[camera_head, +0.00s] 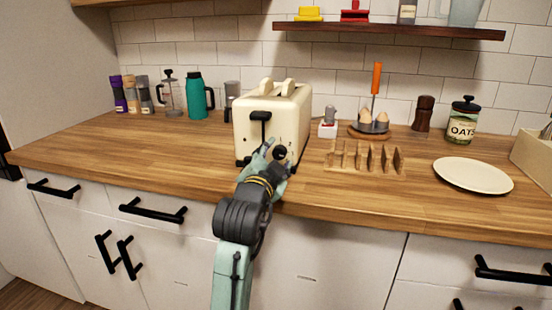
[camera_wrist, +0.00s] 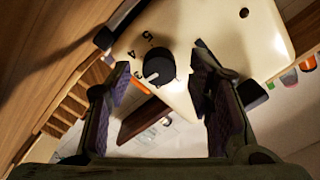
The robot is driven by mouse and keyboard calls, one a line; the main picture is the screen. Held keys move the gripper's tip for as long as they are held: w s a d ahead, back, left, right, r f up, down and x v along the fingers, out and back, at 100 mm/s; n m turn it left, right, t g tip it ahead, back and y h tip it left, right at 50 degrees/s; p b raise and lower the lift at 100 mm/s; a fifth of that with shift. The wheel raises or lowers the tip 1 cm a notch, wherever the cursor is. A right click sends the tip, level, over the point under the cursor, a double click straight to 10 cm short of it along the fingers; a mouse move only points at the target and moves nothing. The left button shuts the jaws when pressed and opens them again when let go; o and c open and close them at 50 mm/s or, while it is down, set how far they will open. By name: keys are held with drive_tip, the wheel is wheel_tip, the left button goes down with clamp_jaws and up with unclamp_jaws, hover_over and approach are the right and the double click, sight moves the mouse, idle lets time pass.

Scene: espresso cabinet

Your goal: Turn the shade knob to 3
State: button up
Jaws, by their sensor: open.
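A cream toaster (camera_head: 285,112) stands on the wooden counter, with toast showing in its top slots. Its black round shade knob (camera_head: 280,152) is on the front face, partly behind my gripper (camera_head: 276,156). In the wrist view the knob (camera_wrist: 160,65) shows a white pointer line toward the lower left, near the numeral that looks like 3. The 4 and 5 lie further up around the dial. My gripper (camera_wrist: 160,70) is open, with one finger on each side of the knob and a visible gap to both. Contact is not seen.
A cream plate (camera_head: 473,175) lies further right. Free counter lies left of the toaster.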

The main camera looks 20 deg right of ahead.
drive_tip(key=v, duration=0.7)
drive_tip(key=shift+s+a, duration=0.15)
drive_tip(key=shift+s, duration=0.1)
idle(0.3)
